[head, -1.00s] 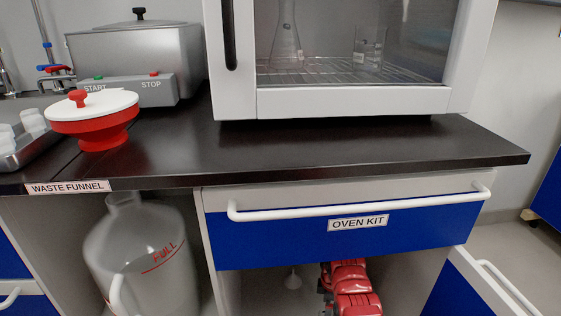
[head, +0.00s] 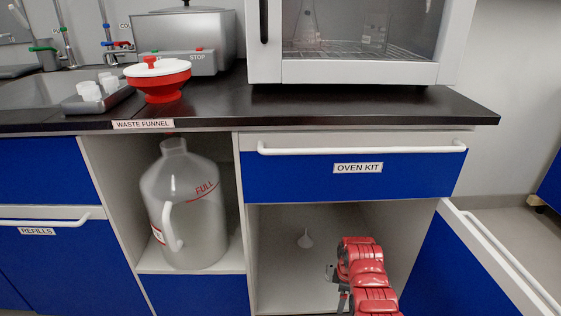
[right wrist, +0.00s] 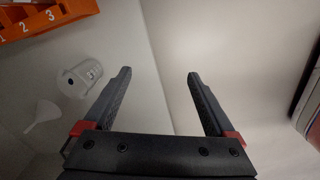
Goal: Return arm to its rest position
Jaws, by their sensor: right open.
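My right arm, with red links, reaches into the open lower compartment under the oven kit drawer in the head view. Its gripper (head: 335,285) shows there as a small dark part, partly hidden by the arm. In the right wrist view the right gripper (right wrist: 159,75) is open, its two black fingers wide apart with nothing between them. My left gripper is not in view.
Cabinet walls enclose the compartment; the oven kit drawer (head: 345,175) is above it. In the right wrist view, a clear container (right wrist: 80,78) and an orange numbered rack (right wrist: 45,18) lie left of the fingers.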

